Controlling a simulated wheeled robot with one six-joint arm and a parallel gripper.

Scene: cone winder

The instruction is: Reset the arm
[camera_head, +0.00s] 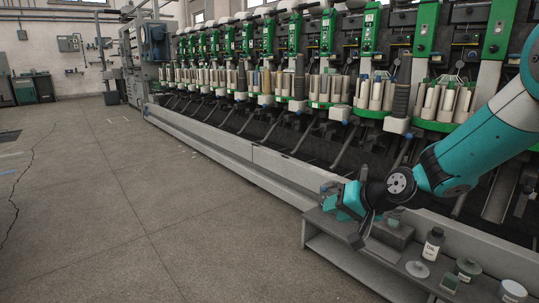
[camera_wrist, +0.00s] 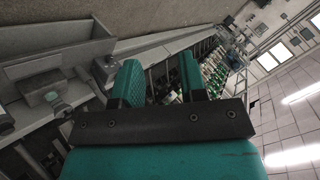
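My arm, teal and white, reaches in from the right edge of the head view, bent downward. My gripper (camera_head: 343,199) is over the left end of a low grey bench (camera_head: 345,256), in front of the winding machine. In the wrist view, the two teal fingers of my gripper (camera_wrist: 160,82) stand apart with nothing between them. The gripper looks tilted to the side, as the wrist view shows the machine row and the ceiling slanted. Whether it touches the bench is not clear.
The long winding machine (camera_head: 250,155), with green posts and pale cones, runs behind. The concrete floor (camera_head: 120,220) at the left is clear.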

